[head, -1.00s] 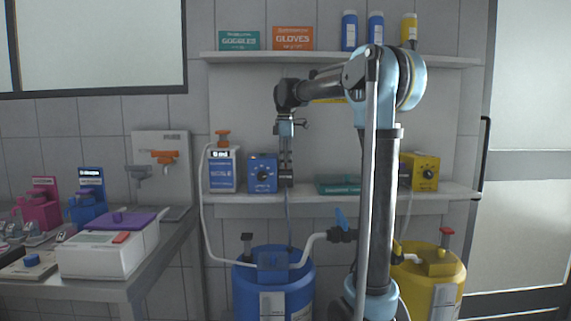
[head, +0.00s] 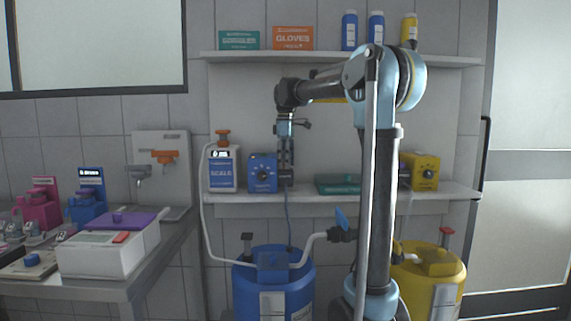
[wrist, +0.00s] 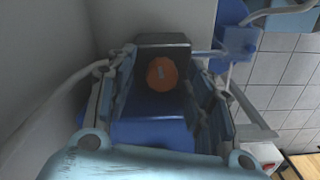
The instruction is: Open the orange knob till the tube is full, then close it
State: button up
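The orange knob (wrist: 162,74) shows in the wrist view on a dark block, with a blue box (wrist: 150,132) below it in the picture. My gripper (wrist: 160,88) points down with its fingers apart, one on each side of the knob. Gaps show between the fingers and the knob. In the head view my gripper (head: 286,160) is over the right side of the blue box with a dial (head: 263,174), and the knob cannot be made out there. I cannot tell which tube is the one to fill, nor its level.
A teal box (head: 338,184) and a yellow box (head: 420,172) are to the right. Blue (head: 273,255) and yellow (head: 432,265) containers stand below.

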jog(key=shift+r, duration=4)
